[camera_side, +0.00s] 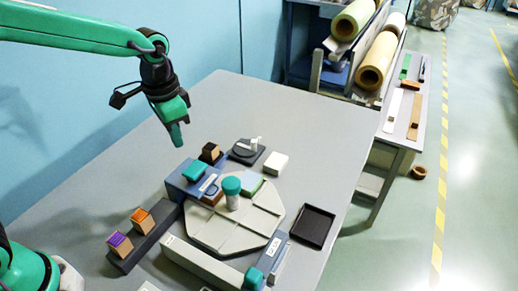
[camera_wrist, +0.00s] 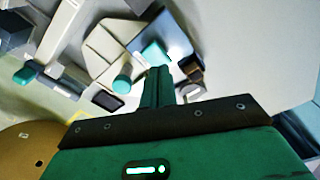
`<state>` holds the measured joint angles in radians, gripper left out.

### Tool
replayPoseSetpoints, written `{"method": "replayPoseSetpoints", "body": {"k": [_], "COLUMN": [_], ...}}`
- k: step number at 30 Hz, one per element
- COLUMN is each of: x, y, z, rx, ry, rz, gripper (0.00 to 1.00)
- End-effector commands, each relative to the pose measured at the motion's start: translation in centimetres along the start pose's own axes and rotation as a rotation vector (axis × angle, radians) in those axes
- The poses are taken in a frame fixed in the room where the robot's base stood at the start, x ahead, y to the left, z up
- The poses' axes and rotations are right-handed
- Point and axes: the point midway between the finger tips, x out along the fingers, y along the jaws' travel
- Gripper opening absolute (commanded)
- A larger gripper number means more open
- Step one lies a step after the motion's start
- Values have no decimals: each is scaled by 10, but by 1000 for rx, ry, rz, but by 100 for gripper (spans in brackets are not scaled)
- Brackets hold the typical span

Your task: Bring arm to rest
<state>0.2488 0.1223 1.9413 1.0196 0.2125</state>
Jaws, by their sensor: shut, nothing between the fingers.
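My gripper (camera_side: 177,134) hangs above the grey table (camera_side: 270,98) in the side view, pointing down, behind and to the left of the group of objects. It is shut and empty, apart from everything on the table. In the wrist view the closed fingers (camera_wrist: 158,72) point at the group. Below stands a light grey octagonal board (camera_side: 265,212) with a teal-capped cylinder (camera_side: 232,190) upright on it. A blue block with a teal top (camera_side: 194,171) sits at the board's left edge.
A dark rail (camera_side: 146,236) with purple-topped and orange-topped blocks lies front left. A black tray (camera_side: 312,226) is on the right. A dark round base (camera_side: 246,151) and a white block (camera_side: 275,163) stand behind the board. Paper rolls (camera_side: 378,60) lie on a rack. The table's back is clear.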

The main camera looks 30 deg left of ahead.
Motion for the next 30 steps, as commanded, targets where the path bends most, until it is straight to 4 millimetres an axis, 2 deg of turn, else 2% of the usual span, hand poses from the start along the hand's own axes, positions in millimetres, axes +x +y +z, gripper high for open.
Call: {"method": "replayPoseSetpoints", "body": {"k": [6, 15, 22, 30], "x": [-30, -59, -71, -74], "y": [-11, -19, -20, -19], "z": [34, 84, 122, 162], "rx": [-87, -207, -298, -397], "ry": [82, 193, 279, 374], "rz": [-21, -50, -74, -100], "gripper": [0, 0, 0, 0]}}
